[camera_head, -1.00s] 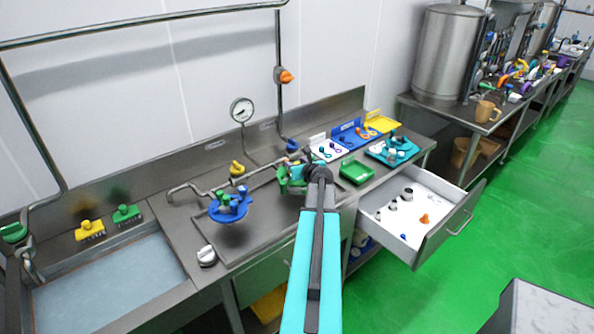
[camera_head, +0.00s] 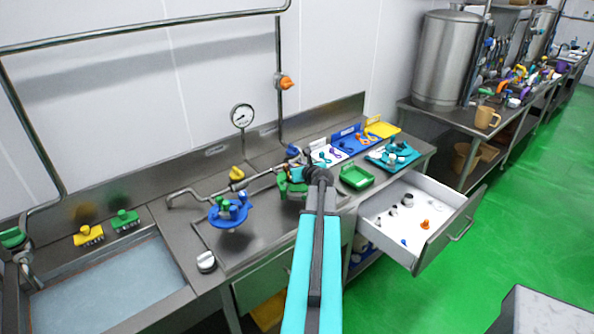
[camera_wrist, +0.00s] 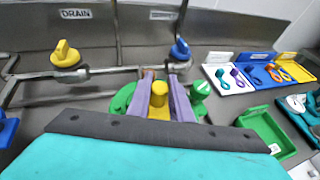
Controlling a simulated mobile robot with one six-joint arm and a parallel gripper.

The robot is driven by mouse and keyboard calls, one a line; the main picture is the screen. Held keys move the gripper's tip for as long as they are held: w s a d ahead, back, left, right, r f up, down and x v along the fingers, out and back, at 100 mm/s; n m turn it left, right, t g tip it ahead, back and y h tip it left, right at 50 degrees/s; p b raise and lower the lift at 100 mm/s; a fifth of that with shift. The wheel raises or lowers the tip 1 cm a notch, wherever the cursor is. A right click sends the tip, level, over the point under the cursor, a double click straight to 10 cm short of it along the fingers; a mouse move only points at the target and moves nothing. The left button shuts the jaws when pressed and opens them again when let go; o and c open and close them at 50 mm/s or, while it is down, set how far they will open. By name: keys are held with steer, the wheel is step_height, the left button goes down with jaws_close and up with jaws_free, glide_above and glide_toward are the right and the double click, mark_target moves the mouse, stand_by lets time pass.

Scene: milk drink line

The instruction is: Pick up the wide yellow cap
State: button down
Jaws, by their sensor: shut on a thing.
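The wide yellow cap (camera_wrist: 159,112) with its upright knob is between the two purple fingers of my gripper (camera_wrist: 164,95) in the wrist view. The fingers are shut on it. The cap is above or on a round green holder (camera_wrist: 122,100), whose rim shows on both sides of the fingers; I cannot tell if they touch. In the head view my gripper (camera_head: 292,172) is over the green holder beyond the end of my arm, and the yellow cap is hidden there.
A blue round holder (camera_head: 231,213) stands left on the steel counter. A green tray (camera_head: 356,176) lies right of my gripper. The drawer (camera_head: 391,224) stands open below. Pipes with a yellow valve handle (camera_wrist: 66,55) and a blue one (camera_wrist: 180,50) run behind.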

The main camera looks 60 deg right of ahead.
steer(key=shift+r, duration=0.85)
steer(key=s+a+r+b, duration=0.1)
steer(key=s+a+b, duration=0.1)
steer(key=s, duration=0.5)
steer(key=s+a+r+b, duration=0.1)
steer(key=s+a+b, duration=0.2)
steer(key=s, duration=0.5)
